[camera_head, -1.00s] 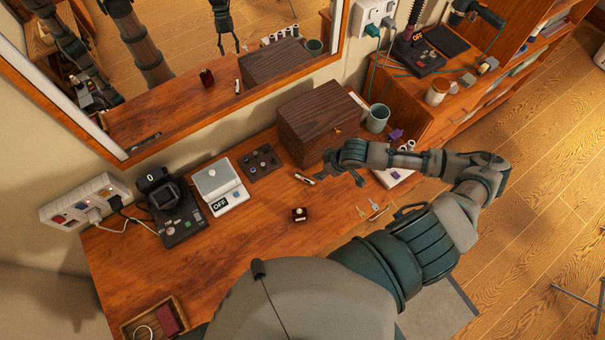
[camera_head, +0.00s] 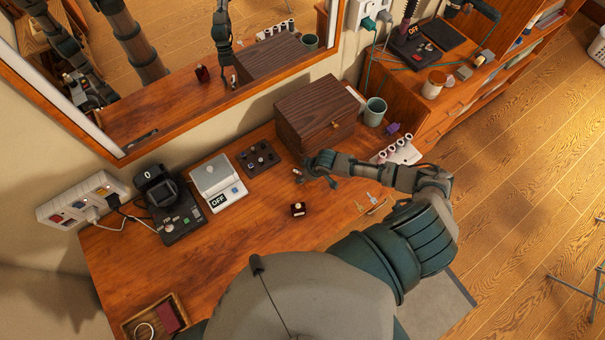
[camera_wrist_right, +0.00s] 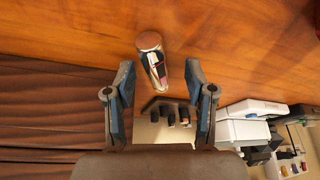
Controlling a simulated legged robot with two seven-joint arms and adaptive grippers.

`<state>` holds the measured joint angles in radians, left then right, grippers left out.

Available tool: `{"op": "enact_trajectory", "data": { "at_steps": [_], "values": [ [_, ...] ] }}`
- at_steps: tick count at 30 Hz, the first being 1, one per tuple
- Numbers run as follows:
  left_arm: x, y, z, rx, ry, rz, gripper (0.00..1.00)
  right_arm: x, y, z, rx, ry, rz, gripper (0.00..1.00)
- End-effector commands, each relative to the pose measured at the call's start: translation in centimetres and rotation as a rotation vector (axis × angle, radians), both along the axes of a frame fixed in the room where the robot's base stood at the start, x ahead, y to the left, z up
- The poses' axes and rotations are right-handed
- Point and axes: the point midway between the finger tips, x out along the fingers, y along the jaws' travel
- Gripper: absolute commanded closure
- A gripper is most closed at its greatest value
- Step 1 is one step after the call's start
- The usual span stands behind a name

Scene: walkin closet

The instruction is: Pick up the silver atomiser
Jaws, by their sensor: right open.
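The silver atomiser (camera_head: 298,173) is a small shiny cylinder on the wooden table, in front of the dark brown box. In the right wrist view the atomiser (camera_wrist_right: 151,58) shows its round end and dark reflections; it lines up with the gap between the fingers. My right gripper (camera_head: 320,174) is low over the table, just right of the atomiser. The right wrist view shows this gripper (camera_wrist_right: 159,78) open, with a finger on each side and nothing clamped. Whether the fingers touch the atomiser is unclear. My left gripper does not show directly.
The brown box (camera_head: 316,112) stands close behind. A dark tray of small items (camera_head: 258,159) and a white scale (camera_head: 219,184) are to the left. A small dark red bottle (camera_head: 297,209) stands in front. Keys (camera_head: 364,204) lie to the right.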

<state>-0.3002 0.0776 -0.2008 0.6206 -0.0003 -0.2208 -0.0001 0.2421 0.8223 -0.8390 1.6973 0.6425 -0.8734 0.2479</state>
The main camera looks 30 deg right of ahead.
Motion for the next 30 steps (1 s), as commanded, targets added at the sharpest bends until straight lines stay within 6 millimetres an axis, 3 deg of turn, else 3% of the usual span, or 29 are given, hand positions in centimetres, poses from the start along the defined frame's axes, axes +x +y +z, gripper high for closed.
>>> {"op": "enact_trajectory", "data": {
  "at_steps": [7,12,14,25,30],
  "values": [
    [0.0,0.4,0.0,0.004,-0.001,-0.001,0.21,0.1,-0.3,-0.2,0.002,-0.001,0.000,0.45],
    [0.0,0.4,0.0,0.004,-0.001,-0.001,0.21,0.1,-0.3,-0.2,0.002,-0.001,-0.001,0.88],
    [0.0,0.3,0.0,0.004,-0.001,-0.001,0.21,0.1,-0.3,-0.2,0.002,0.000,-0.001,1.00],
    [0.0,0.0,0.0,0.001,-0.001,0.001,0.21,0.1,-0.1,0.0,-0.001,0.000,0.000,1.00],
    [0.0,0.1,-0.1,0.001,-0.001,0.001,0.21,0.1,-0.3,1.2,0.001,-0.002,-0.001,1.00]
  ]
}}
